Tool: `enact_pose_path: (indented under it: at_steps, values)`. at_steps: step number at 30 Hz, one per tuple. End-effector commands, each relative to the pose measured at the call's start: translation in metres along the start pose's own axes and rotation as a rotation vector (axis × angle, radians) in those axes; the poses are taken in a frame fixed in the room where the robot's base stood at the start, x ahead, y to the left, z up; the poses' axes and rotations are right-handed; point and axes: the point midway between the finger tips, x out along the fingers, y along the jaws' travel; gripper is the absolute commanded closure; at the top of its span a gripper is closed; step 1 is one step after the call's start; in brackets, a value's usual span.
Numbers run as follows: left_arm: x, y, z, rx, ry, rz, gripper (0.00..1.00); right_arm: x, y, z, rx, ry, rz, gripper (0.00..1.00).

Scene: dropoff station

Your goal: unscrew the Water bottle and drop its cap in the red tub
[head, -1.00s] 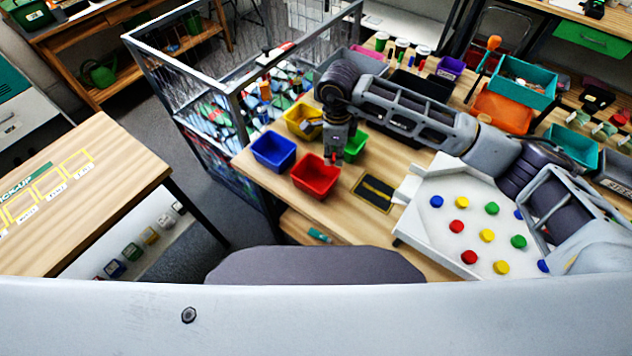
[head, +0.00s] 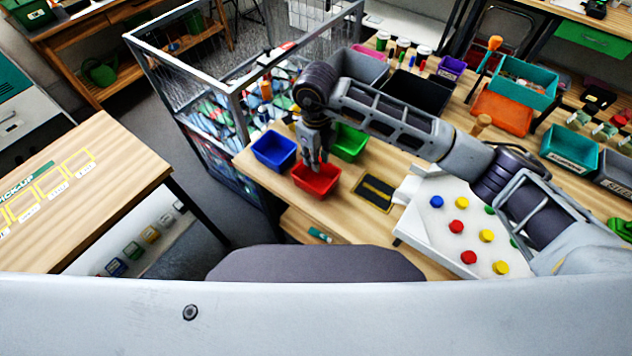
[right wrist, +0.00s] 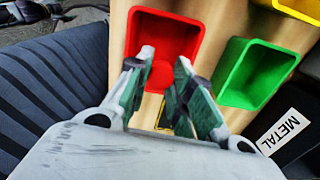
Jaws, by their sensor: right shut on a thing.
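The red tub (head: 316,184) stands near the front left edge of the wooden table, between the blue and green tubs. My right gripper (head: 313,164) points down just above it, its fingertips over the opening. In the right wrist view the two fingers (right wrist: 161,70) frame the inside of the red tub (right wrist: 160,25). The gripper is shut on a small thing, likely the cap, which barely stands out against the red. I cannot pick out the Water bottle for certain. My left gripper is not in view.
The blue tub (head: 274,150) and green tub (head: 349,141) stand close beside the red one. A wire cage (head: 215,95) full of items is left of the table. A white tray (head: 440,220) with coloured knobs lies to the right. Bare wood shows at the table's front.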

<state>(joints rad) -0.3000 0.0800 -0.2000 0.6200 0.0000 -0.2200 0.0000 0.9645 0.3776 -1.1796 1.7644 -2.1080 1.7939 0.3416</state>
Motion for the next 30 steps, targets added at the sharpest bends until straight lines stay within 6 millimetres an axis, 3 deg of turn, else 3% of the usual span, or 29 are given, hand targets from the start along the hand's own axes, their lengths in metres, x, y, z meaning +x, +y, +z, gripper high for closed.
enact_pose_path:
  at_steps: [14, 30]
  values:
    - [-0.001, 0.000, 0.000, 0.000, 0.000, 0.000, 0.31, 0.004, 0.001, 0.000, 0.004, 0.001, 0.002, 1.00]
    - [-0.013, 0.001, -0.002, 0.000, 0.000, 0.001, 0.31, 0.061, 0.001, 0.001, 0.003, 0.000, 0.002, 1.00]
